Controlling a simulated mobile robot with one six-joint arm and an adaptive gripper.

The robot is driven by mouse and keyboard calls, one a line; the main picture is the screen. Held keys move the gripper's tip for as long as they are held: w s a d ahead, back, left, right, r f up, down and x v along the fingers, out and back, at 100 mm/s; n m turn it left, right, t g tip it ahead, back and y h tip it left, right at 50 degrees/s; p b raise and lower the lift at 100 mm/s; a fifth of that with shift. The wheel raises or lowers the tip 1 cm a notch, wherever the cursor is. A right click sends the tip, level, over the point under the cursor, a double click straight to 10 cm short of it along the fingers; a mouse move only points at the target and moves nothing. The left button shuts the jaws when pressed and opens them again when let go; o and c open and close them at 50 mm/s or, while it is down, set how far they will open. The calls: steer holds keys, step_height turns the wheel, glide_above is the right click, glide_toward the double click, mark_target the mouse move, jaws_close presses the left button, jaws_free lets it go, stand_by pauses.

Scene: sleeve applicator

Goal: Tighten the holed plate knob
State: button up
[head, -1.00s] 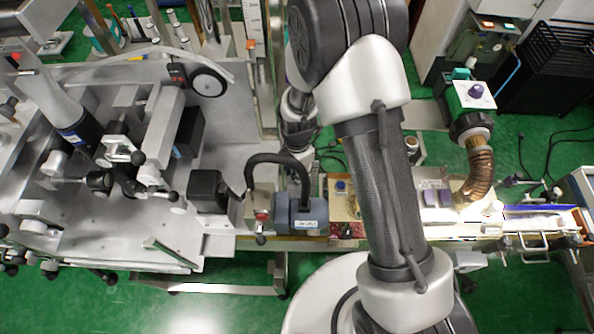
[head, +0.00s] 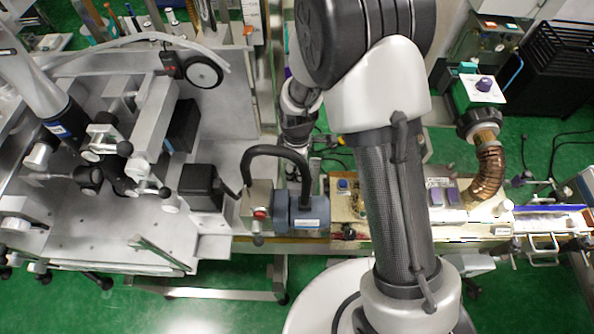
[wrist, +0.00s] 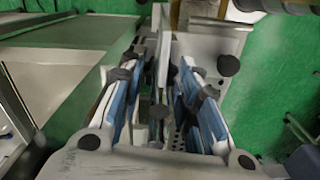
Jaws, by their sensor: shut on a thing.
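My gripper (wrist: 160,72) shows in the wrist view as two blue and white fingers with dark pads, reaching away from the camera. It is shut on the holed plate knob (wrist: 160,110), a small dark piece seen low between the fingers; its exact contact is hard to make out. A grey plate with rows of small holes (wrist: 179,138) shows between the fingers, partly covered by the right one. A thin upright grey plate (wrist: 164,45) stands between the fingertips. In the head view my arm's links hide the gripper, and I cannot make out the knob there.
In the head view a large grey machine bed (head: 120,235) with clamps and black knobs fills the left. A grey-blue motor (head: 305,214) sits beside my arm. A brown ribbed hose (head: 489,172) and a dark rack (head: 545,75) are at right. Green floor shows around.

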steer(key=shift+m+b, duration=0.45)
steer(key=shift+m, duration=1.05)
steer(key=o, duration=1.1)
steer(key=shift+c, duration=0.2)
step_height(320, 180, up, 12)
